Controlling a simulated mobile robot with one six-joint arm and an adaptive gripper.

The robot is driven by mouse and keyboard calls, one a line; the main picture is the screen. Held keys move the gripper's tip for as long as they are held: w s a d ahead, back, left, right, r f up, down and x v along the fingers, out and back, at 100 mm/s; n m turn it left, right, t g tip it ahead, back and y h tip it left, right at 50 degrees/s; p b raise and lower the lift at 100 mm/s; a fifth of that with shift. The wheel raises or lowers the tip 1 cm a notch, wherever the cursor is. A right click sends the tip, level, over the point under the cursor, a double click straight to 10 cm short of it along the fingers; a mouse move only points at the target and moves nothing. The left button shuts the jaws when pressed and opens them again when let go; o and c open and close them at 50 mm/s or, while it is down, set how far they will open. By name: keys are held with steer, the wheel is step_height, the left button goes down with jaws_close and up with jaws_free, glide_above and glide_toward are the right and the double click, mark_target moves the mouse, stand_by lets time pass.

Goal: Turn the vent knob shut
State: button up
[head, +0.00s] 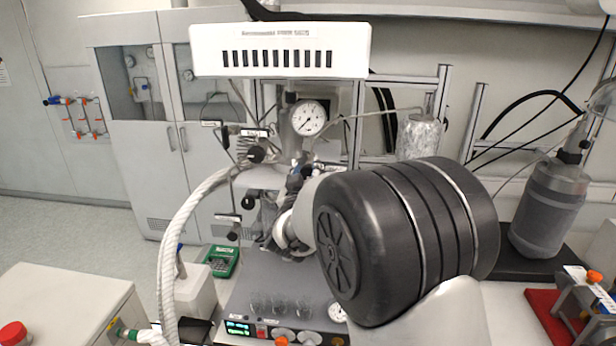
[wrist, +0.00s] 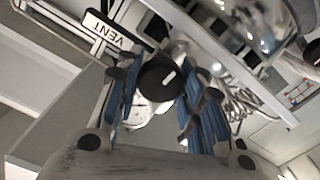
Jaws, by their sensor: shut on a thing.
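The vent knob (wrist: 160,76) is round and black with a white pointer mark, in the upper middle of the wrist view. A white VENT label (wrist: 106,27) is up and left of it. My gripper (wrist: 164,84) has its blue-padded fingers on both sides of the knob and is shut on it. In the head view my gripper (head: 270,238) is a dark shape left of my black arm joint, largely hidden by my arm. Several black knobs show near there, and I cannot tell which one is held.
A reactor with a pressure gauge (head: 308,118) stands under a white slotted box (head: 280,50). A thick white hose (head: 178,240) hangs on the left. A green device (head: 221,261) lies below. A grey bottle (head: 551,205) stands on the right. Floor is free at left.

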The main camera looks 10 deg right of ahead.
steer(key=m+b, duration=0.4)
steer(key=shift+f+b, duration=0.15)
steer(key=shift+b, duration=0.15)
steer(key=m+b, duration=0.4)
steer(key=shift+d+m, duration=0.1)
steer(key=shift+m, duration=0.2)
steer(key=m+b, duration=0.3)
steer(key=m, duration=0.1)
steer(key=shift+b, duration=0.35)
steer(key=shift+m+b, duration=1.2)
steer(key=shift+m, duration=0.9)
steer(key=o, duration=1.1)
